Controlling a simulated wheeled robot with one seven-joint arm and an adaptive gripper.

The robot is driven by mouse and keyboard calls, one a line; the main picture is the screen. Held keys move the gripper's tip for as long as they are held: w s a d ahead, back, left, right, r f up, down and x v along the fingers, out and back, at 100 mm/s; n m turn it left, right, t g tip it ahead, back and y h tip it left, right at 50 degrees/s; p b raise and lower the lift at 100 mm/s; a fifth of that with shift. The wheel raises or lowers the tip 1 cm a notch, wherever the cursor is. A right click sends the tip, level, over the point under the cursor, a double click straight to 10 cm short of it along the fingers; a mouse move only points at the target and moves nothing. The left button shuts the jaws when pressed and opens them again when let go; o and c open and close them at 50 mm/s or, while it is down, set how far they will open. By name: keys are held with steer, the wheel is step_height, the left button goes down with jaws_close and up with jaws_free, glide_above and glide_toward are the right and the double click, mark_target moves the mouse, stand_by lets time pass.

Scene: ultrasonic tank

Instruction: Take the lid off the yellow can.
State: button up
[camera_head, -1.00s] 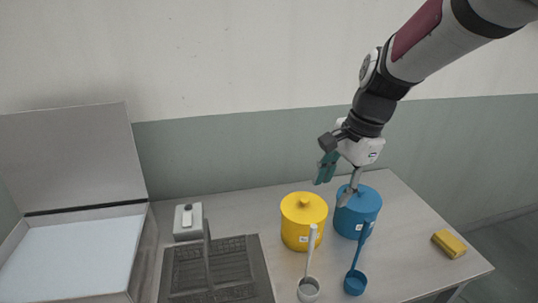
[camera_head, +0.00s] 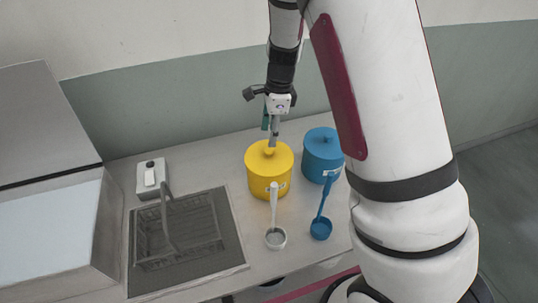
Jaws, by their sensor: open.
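The yellow can (camera_head: 268,182) stands upright on the table with its yellow lid (camera_head: 262,155) on top. The lid has a small round knob at its centre. My gripper (camera_head: 270,142) is open and points down at the knob from above. Its fingertips are at about knob height, and one finger lies in front of the other. I cannot tell whether they touch the knob.
A blue can (camera_head: 322,158) with a lid stands close to the right. A white ladle (camera_head: 274,237) and a blue ladle (camera_head: 320,228) are in front of the cans. A wire basket (camera_head: 185,235) and a tank with a raised cover (camera_head: 50,225) are at left. A small grey box (camera_head: 152,180) stands behind the basket.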

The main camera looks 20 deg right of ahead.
mark_target(269, 149)
steer(key=shift+a+f+p, duration=0.2)
steer(key=shift+f+p, duration=0.45)
steer(key=shift+f, duration=2.6)
steer(key=shift+c, duration=0.2)
jaws_close()
